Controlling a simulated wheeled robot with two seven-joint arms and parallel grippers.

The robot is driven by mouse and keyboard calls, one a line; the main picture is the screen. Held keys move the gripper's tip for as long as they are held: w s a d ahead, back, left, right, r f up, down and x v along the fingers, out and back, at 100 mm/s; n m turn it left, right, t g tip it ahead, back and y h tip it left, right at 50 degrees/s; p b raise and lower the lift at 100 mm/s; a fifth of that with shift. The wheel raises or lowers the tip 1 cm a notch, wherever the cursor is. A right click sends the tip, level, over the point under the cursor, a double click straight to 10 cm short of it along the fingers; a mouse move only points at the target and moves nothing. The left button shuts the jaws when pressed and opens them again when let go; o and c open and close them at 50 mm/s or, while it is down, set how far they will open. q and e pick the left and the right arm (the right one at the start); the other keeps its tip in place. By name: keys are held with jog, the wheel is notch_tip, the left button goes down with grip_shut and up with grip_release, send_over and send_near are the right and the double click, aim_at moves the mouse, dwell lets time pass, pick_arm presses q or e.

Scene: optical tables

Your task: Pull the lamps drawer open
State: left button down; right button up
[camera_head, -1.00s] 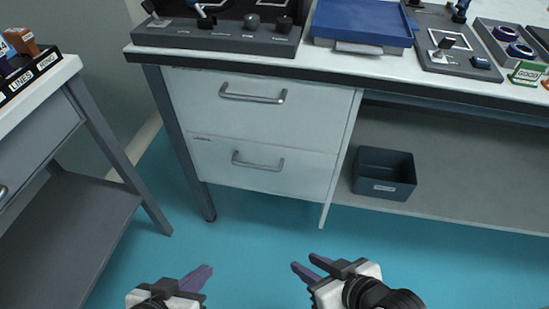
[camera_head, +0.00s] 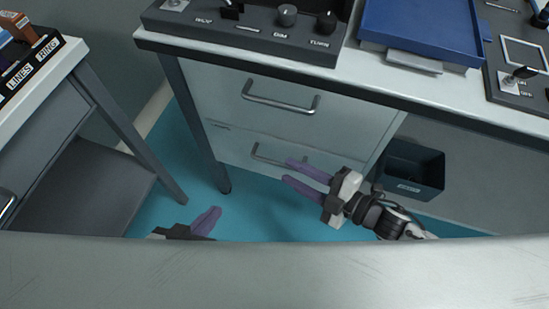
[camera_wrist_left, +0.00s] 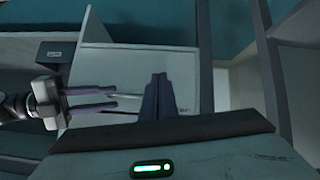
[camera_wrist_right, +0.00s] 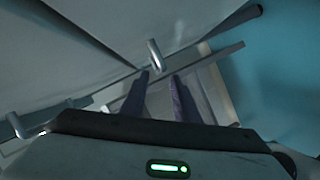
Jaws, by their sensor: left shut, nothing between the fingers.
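Two pale drawers sit one above the other under the table, both looking shut. The upper drawer (camera_head: 235,108) has a bar handle (camera_head: 280,97). The lower drawer (camera_head: 235,152) has a bar handle (camera_head: 265,156) and a small label at its top left, too small to read. My right gripper (camera_head: 286,171) is open in front of the lower handle, its fingers covering the handle's right part. In the right wrist view, a handle (camera_wrist_right: 155,55) lies just beyond the open, empty fingertips. My left gripper (camera_head: 215,212) is shut and empty, low and left of the drawers; it also shows in the left wrist view (camera_wrist_left: 158,80).
A blue tray (camera_head: 420,30) and control panels (camera_head: 250,32) sit on the tabletop. A side table (camera_head: 60,75) with a labelled rack stands at left.

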aim_at(278, 165)
jog(key=b+x, duration=0.1)
jog(key=x, duration=0.5)
jog(key=shift+w+a, duration=0.2)
jog(key=shift+c, duration=0.3)
jog(key=shift+f, duration=0.1)
grip_shut()
